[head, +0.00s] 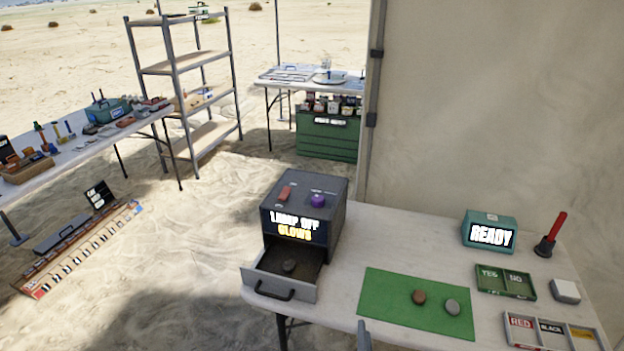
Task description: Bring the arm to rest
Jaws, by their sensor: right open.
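Only a small grey tip of my right gripper (364,338) shows, at the bottom edge of the head view, by the near edge of the white table (375,222). The rest of it is out of frame, and nothing shows held at the tip. My left gripper is not in view. A green mat (385,305) lies just beyond the tip. On the mat are a brown stone (418,297) and a grey stone (452,307), apart from each other. A dark box (335,205) with a lit "LAMP OFF GLOWS" sign has its drawer (283,290) pulled open, with a dark stone (289,266) inside.
A teal "READY" box (480,218), a red-handled tool (551,236), a YES/NO tray (490,284), a white block (565,289) and a RED/BLACK tray (520,318) stand at the right. A tent wall (500,100) rises behind. Shelves (200,60) and other tables are farther off.

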